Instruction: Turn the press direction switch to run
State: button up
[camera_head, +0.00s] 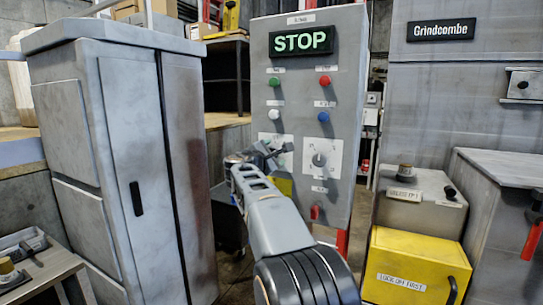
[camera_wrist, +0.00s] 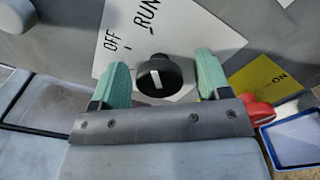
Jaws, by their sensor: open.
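The press direction switch (camera_wrist: 160,76) is a round black knob with a short white mark, on a white plate (camera_wrist: 190,45) lettered OFF and RUN. The mark runs roughly up and down in the wrist view; I cannot tell for sure which word it points at. My gripper (camera_wrist: 162,68) is open, with one green finger on each side of the knob and visible gaps between. In the head view my gripper (camera_head: 262,153) is in front of the panel's lower left and hides the switch; part of its white plate (camera_head: 289,158) shows.
The grey control panel (camera_head: 346,60) has a lit STOP display (camera_head: 301,42), several coloured buttons and a dial (camera_head: 319,160) to the right of my gripper. A red knob (camera_wrist: 258,110) and yellow label (camera_wrist: 265,78) are close to the right finger. A grey cabinet (camera_head: 130,150) stands left.

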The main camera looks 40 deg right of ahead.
jog(key=b+v, duration=0.2)
jog(key=v, duration=1.2)
jog(key=shift+d, duration=0.1)
